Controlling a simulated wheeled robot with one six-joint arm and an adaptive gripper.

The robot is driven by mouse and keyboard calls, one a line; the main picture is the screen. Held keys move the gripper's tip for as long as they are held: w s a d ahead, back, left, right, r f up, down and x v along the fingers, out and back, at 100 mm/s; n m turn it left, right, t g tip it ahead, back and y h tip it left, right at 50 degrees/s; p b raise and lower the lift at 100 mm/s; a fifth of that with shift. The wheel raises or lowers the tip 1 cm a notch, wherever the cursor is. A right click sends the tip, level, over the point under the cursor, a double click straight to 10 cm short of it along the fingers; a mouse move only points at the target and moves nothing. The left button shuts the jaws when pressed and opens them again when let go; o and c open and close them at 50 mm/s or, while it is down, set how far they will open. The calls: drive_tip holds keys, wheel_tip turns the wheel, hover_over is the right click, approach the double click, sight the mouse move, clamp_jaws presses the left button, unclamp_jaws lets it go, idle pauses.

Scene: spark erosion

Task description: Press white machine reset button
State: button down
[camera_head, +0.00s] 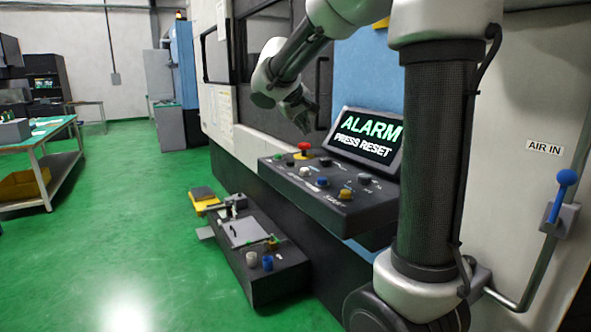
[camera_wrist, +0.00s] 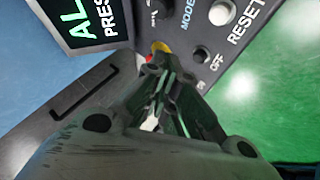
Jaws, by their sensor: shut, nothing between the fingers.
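The white reset button (camera_wrist: 222,12) shows at the top of the wrist view, beside the RESET label on the dark control panel. It also shows as a small white button on the panel in the head view (camera_head: 304,171). My gripper (camera_wrist: 175,75) is shut and empty in the wrist view. Its fingers are above the panel and cover part of the red and yellow emergency stop (camera_wrist: 160,47). The white button is apart from the fingertips, up and to the right. In the head view my gripper (camera_head: 302,118) hangs above the panel's back edge.
The screen (camera_head: 366,137) reads "ALARM PRESS RESET" behind the panel (camera_head: 325,205). The red emergency stop (camera_head: 304,147) stands up from the panel. An OFF button (camera_wrist: 201,55) is near the white one. A low dark unit (camera_head: 265,262) stands on the green floor.

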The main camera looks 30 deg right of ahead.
sight(305, 171)
drive_tip(key=shift+f, duration=0.15)
drive_tip(key=shift+f, duration=4.3)
drive_tip(key=shift+f, duration=0.1)
drive_tip(key=shift+f, duration=0.3)
drive_tip(key=shift+f, duration=0.4)
drive_tip(key=shift+r, duration=0.85)
